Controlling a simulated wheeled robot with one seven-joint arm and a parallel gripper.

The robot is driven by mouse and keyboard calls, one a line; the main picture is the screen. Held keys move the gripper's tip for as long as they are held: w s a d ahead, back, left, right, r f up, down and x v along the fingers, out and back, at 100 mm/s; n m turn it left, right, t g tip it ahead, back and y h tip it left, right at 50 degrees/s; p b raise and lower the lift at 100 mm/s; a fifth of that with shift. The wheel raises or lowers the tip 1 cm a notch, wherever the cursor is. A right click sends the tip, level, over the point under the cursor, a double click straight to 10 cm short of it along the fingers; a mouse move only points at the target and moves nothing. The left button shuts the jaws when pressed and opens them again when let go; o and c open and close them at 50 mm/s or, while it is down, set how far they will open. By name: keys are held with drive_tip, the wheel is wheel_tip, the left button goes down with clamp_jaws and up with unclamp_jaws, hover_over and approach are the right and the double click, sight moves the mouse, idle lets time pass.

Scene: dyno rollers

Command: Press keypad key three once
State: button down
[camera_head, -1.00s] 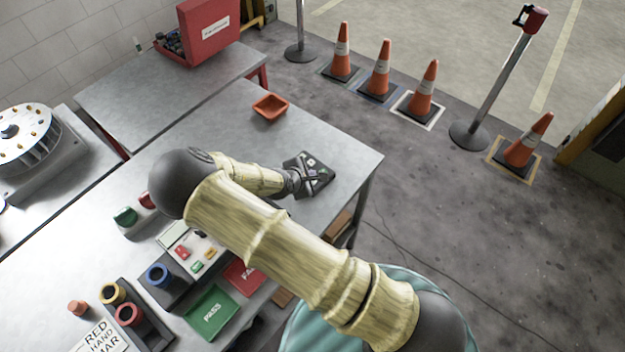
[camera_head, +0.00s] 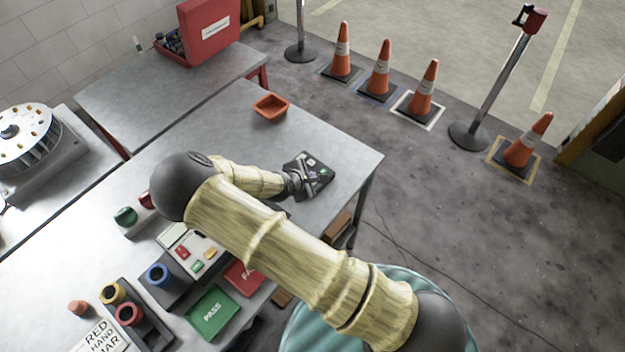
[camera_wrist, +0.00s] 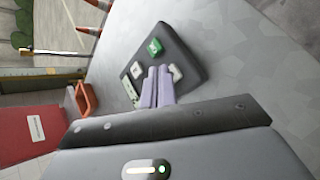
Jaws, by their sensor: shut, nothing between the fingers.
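The keypad (camera_head: 322,186) is a dark slab lying near the right corner of the metal workbench. Key numbers are too small to read. My gripper (camera_head: 313,175) is over the keypad, and its pale fingers (camera_wrist: 157,71) are shut together and empty, pointing between the white keys. The fingers hide part of the keypad. I cannot tell whether they touch a key.
An orange tray (camera_head: 270,107) sits farther back on the bench (camera_head: 225,125). A red case (camera_head: 207,35) stands on the rear table. Coloured holders, a green PASS pad (camera_head: 212,313) and a red pad (camera_head: 245,278) lie lower left. Bare bench surrounds the keypad.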

drive_tip(key=shift+f, duration=0.4)
idle(0.8)
drive_tip(key=shift+r+p, duration=0.8)
drive_tip(key=shift+r, duration=0.05)
wheel_tip(320, 180, up, 5)
drive_tip(key=p, duration=0.4)
idle(1.0)
